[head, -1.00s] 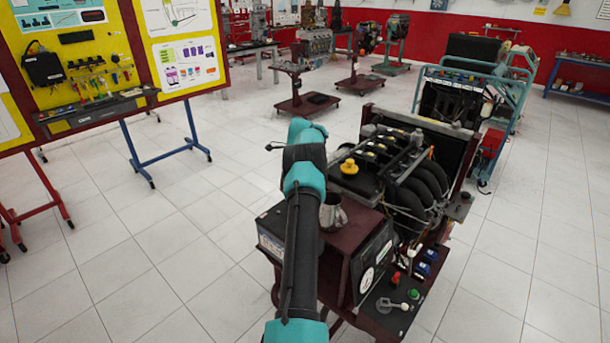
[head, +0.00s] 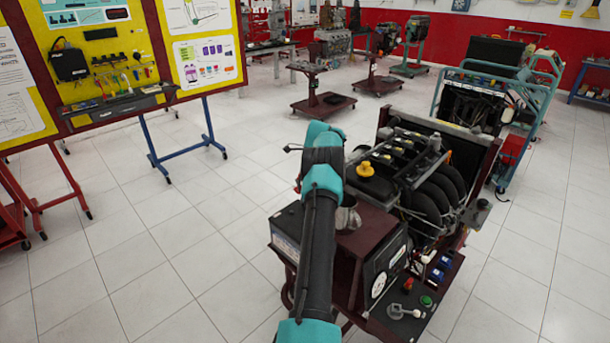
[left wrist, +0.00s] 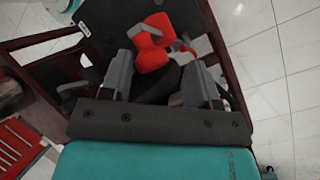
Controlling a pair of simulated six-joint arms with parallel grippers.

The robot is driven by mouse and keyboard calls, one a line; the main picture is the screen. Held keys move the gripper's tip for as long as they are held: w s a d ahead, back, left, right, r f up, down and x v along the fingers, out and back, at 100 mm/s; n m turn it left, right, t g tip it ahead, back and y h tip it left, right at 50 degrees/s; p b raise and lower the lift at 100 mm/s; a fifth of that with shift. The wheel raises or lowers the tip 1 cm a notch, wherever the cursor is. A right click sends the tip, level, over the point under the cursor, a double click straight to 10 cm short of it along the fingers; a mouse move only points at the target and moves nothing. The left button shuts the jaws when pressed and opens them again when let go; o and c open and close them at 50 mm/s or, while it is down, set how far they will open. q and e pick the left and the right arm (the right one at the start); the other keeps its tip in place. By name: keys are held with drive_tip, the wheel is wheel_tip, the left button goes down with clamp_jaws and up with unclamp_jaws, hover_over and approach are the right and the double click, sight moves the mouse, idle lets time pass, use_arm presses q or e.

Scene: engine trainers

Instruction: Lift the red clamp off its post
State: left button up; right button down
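The post under the clamp is hidden. In the head view, my arm covers the clamp and gripper near the black battery (head: 286,232). My right gripper is in neither view.
The engine trainer (head: 425,185) stands right of my arm, with a yellow cap (head: 364,169), a metal cup (head: 347,217) and a panel with a red button (head: 408,283). A yellow display board (head: 100,60) stands at the left. Open tiled floor lies between.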

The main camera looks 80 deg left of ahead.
use_arm(q)
drive_tip(key=shift+s+a+r, duration=0.1)
drive_tip(key=shift+s+r, duration=0.05)
drive_tip(key=s+d+r, duration=0.1)
drive_tip(key=d+r, duration=0.1)
drive_tip(key=d, duration=0.6)
drive_tip(key=s+d+r, duration=0.2)
drive_tip(key=d+r, duration=0.1)
drive_tip(key=d, duration=0.4)
drive_tip(key=shift+d, duration=0.4)
idle(0.6)
idle(0.4)
